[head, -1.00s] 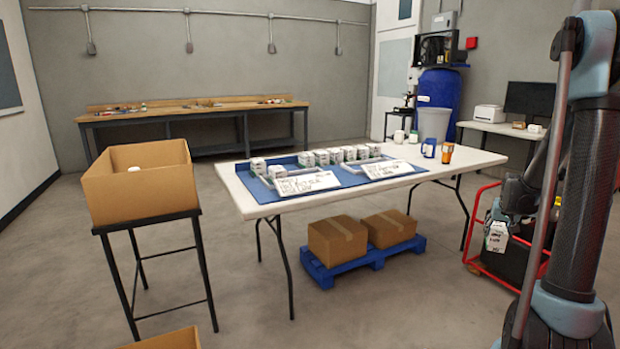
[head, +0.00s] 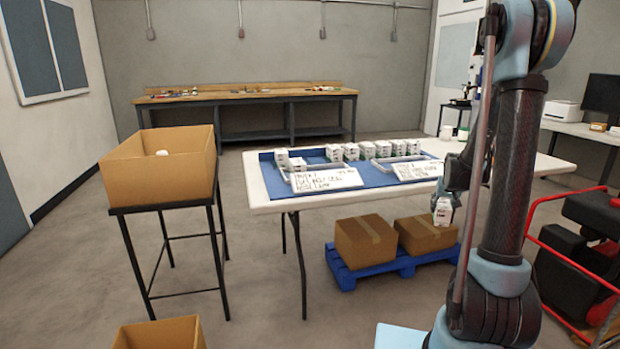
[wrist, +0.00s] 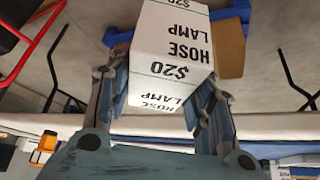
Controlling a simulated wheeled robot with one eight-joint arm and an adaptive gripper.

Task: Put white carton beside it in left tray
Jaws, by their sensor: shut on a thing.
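My gripper (wrist: 165,105) is shut on a white carton (wrist: 172,50) marked "$20 HOSE LAMP" in the wrist view. In the head view the held carton (head: 443,212) hangs low in front of the table's right part, clear of the tabletop. The left tray (head: 318,165) lies on the blue mat (head: 378,179), behind a white sign card (head: 327,180) with handwriting. Two white cartons (head: 282,157) stand at its left end. A row of several white cartons (head: 352,152) stands along the back of the mat.
A second tray (head: 405,159) with its sign card lies on the mat's right side. An open cardboard box (head: 160,185) stands on a black stand to the left. Boxes on a blue pallet (head: 400,263) sit under the table. A red cart (head: 565,265) is at right.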

